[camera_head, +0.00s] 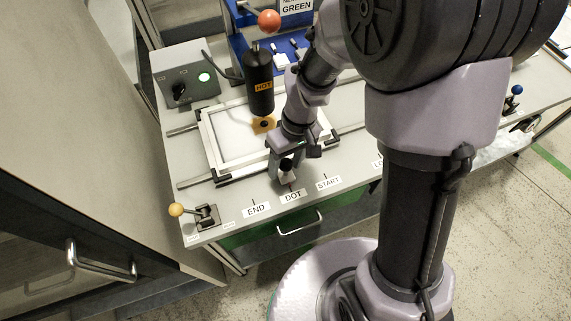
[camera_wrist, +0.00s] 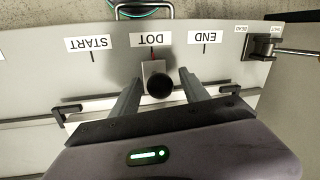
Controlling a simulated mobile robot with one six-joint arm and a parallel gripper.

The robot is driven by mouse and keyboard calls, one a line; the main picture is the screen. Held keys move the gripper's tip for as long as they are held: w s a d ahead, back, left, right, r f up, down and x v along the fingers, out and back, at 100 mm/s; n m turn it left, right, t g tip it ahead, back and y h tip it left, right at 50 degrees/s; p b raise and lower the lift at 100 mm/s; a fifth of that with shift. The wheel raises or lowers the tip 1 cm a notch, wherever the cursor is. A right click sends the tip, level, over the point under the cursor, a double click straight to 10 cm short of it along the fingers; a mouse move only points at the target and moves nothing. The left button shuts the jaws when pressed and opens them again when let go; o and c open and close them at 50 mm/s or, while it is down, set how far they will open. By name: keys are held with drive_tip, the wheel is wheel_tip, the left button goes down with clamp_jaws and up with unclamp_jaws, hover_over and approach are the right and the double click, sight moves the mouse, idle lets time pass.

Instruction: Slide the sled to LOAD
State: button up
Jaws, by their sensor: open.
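The sled (camera_head: 212,150) is a white rectangular frame on two rails at the left of the bench. Its front edge also shows in the wrist view (camera_wrist: 100,103). A bracket with a dark round knob (camera_wrist: 160,86) stands at its front, in line with the DOT label (camera_wrist: 151,39). My gripper (camera_wrist: 161,76) is open, with one finger on each side of the knob and gaps visible. In the head view my gripper (camera_head: 286,172) is low over the sled's front edge. The LOAD label (camera_head: 377,163) shows only in part; my arm hides the rest.
END (camera_head: 256,209) and START (camera_head: 328,183) labels flank DOT. A black HOT cylinder (camera_head: 259,72) stands above the sled. A control box (camera_head: 186,75) with a green light is at the back left. A yellow-knobbed lever (camera_head: 205,214) is at the front left corner.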

clamp_jaws()
idle(1.4)
